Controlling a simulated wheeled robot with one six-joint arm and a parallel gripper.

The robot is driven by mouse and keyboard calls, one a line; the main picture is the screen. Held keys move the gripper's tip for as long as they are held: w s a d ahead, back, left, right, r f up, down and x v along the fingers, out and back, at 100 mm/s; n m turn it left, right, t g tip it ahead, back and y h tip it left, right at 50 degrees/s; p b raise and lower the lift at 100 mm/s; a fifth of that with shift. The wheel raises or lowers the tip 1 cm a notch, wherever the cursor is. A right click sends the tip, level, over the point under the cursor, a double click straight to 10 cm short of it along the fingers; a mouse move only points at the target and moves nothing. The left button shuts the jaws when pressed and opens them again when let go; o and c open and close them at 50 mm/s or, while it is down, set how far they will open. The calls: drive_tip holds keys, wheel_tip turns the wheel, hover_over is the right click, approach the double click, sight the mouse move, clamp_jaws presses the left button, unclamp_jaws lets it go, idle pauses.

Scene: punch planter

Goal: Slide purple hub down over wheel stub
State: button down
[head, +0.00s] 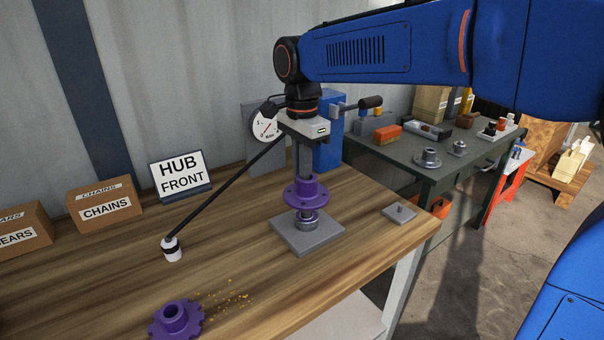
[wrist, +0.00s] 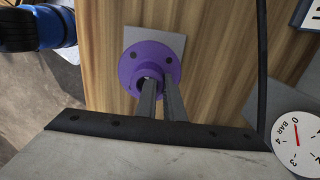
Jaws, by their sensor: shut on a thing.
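The purple hub (head: 307,192) is a flanged ring with a raised collar, held about level right above the wheel stub (head: 308,224). The stub is a short round grey metal post on a square grey base plate (head: 285,236). My gripper (head: 305,174) points straight down and is shut on the hub's collar. In the wrist view the fingers (wrist: 161,84) meet the collar of the hub (wrist: 130,68), with the plate (wrist: 134,32) under it. The hub's bottom is very close to the stub; I cannot tell whether the stub's top is inside its bore.
A purple toothed sprocket (head: 168,324) lies at the table's front beside yellow shavings. A black rod tool with a white end (head: 172,250) slants left of my gripper. A HUB FRONT sign (head: 183,174) and CHAINS box (head: 104,205) stand behind. A small grey plate (head: 399,215) lies right.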

drive_tip(key=shift+f, duration=0.8)
drive_tip(key=shift+r, duration=0.65)
drive_tip(key=shift+r, duration=0.35)
idle(0.4)
drive_tip(key=c, duration=1.8)
unclamp_jaws()
wheel_tip(320, 180, up, 17)
drive_tip(key=shift+r, duration=0.2)
drive_tip(key=shift+d, duration=0.1)
